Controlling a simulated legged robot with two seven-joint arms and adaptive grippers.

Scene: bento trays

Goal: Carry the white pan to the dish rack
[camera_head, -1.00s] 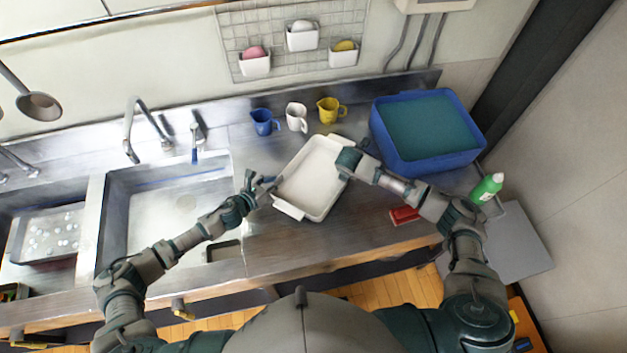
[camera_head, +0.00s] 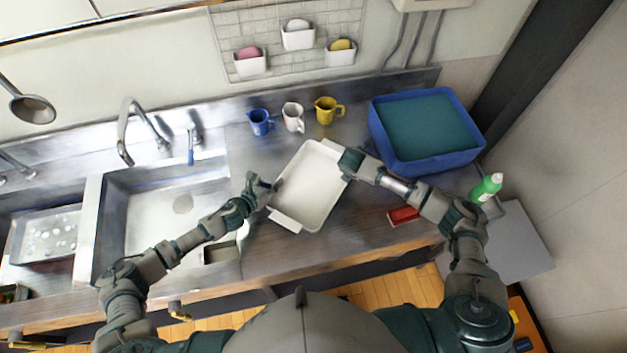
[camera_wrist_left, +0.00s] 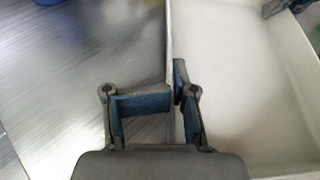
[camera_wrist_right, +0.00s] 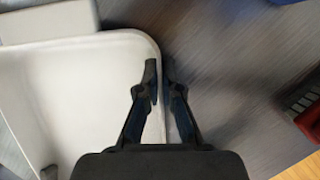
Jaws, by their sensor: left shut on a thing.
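The white pan (camera_head: 309,185) is a rectangular dish with low walls, over the counter in front of my body. My left gripper (camera_head: 268,186) is shut on its left long wall; in the left wrist view one finger (camera_wrist_left: 178,95) is at the wall of the pan (camera_wrist_left: 235,85). My right gripper (camera_head: 346,168) is at the opposite right wall. In the right wrist view its fingers (camera_wrist_right: 160,75) close on either side of the rim of the pan (camera_wrist_right: 75,90). Whether the pan's underside touches the counter is hidden. A tray (camera_head: 45,245) with round whitish spots sits in the left sink; I cannot tell whether it is the dish rack.
A blue tub (camera_head: 428,163) stands to the right behind the pan. Blue (camera_head: 260,122), white (camera_head: 293,117) and yellow (camera_head: 326,110) mugs stand behind it. A red object (camera_head: 403,216) and green bottle (camera_head: 486,187) are on the right. The middle sink (camera_head: 165,215) looks empty.

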